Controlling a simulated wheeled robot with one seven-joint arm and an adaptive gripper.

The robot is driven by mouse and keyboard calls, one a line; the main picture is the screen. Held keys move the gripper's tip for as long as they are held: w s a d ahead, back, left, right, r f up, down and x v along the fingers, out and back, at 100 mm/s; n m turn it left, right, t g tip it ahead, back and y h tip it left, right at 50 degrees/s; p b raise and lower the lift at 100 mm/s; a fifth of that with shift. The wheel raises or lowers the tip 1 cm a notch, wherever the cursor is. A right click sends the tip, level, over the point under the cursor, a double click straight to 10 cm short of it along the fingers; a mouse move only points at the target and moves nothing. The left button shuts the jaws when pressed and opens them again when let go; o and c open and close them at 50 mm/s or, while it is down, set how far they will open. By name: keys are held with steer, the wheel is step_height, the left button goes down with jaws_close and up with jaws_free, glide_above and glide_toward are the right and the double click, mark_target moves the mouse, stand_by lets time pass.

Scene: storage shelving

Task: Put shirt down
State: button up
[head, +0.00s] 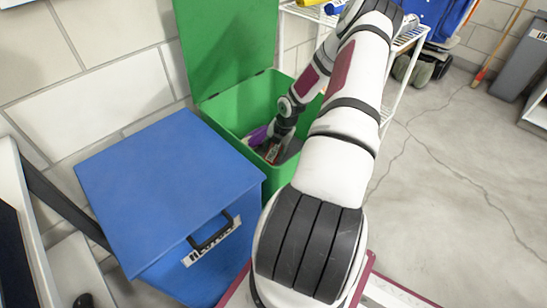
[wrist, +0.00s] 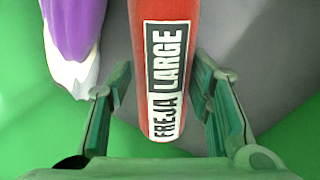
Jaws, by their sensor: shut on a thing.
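A red folded shirt (wrist: 190,100) with a white and black label reading "FREJA LARGE" stands on edge between my gripper's fingers (wrist: 163,78) in the wrist view. My gripper is shut on it, one green-tinted finger on each side. I cannot tell whether the shirt touches the bin's bottom.
A purple and white item (wrist: 74,38) lies left of the shirt in the bin; it also shows in the head view (head: 259,135). Dark grey surface lies around the shirt. The green lid (head: 225,40) stands up behind. A closed blue bin (head: 165,175) stands in front, left. A white rack stands behind.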

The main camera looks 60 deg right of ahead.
steer(key=shift+f+b, duration=0.35)
steer(key=shift+f, duration=1.05)
steer(key=shift+f, duration=0.1)
steer(key=o, duration=1.2)
steer(key=shift+o, duration=0.2)
